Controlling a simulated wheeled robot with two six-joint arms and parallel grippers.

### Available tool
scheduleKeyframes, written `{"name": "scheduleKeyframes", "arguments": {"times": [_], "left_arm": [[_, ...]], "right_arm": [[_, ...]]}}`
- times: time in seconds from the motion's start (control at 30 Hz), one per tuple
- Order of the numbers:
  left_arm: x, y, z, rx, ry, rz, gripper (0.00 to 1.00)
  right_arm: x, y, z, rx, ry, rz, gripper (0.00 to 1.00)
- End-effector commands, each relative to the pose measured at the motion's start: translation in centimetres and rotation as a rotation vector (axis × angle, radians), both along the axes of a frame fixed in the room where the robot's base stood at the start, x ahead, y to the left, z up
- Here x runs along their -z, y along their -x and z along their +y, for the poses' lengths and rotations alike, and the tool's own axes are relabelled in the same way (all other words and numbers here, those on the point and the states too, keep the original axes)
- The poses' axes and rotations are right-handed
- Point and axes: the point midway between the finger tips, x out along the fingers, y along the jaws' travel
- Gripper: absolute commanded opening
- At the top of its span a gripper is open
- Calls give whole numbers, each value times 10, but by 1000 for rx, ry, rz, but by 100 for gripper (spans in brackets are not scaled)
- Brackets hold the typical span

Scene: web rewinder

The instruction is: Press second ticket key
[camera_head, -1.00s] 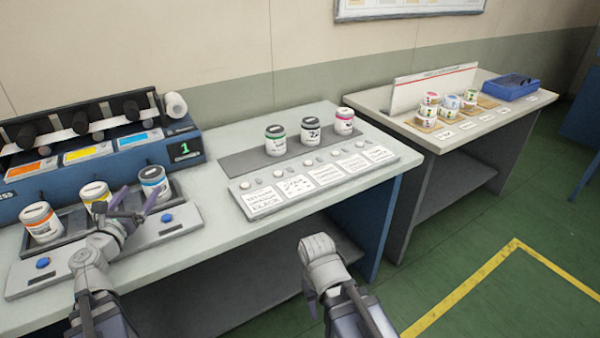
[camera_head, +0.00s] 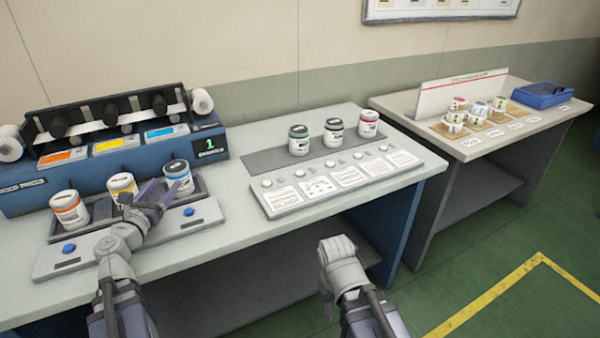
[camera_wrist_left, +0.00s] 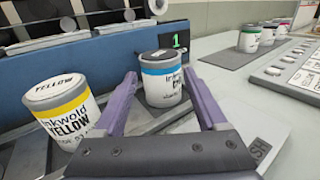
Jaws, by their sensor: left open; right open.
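The sloped key panel (camera_head: 345,184) lies at the front right of the near table. It has a row of small round keys above several white printed cards. The second round key from the left (camera_head: 299,173) is uncovered. The panel also shows at the right edge of the left wrist view (camera_wrist_left: 292,72). My left gripper (camera_head: 158,190) is open and empty, left of the panel. In the left wrist view its purple fingers (camera_wrist_left: 160,88) point toward the blue-banded jar (camera_wrist_left: 162,80); contact cannot be told. My right gripper (camera_head: 327,298) hangs low in front of the table, its fingers mostly hidden.
Yellow (camera_head: 121,187) and orange (camera_head: 70,210) jars stand beside the blue-banded jar in a tray. A plate with two blue buttons (camera_head: 189,211) lies before them. Three jars (camera_head: 333,133) stand behind the key panel. The blue machine (camera_head: 120,160) shows "1".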

Motion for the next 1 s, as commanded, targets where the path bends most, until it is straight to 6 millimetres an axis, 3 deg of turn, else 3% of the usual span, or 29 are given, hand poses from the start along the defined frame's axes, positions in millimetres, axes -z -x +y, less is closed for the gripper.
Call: {"name": "scheduleKeyframes", "arguments": {"times": [0.07,0.63,1.0], "left_arm": [[0,0,0,0,0,0,64],[0,0,0,0,0,0,0],[0,0,0,0,0,0,0]], "right_arm": [[0,0,0,0,0,0,50],[0,0,0,0,0,0,50],[0,0,0,0,0,0,50]]}}
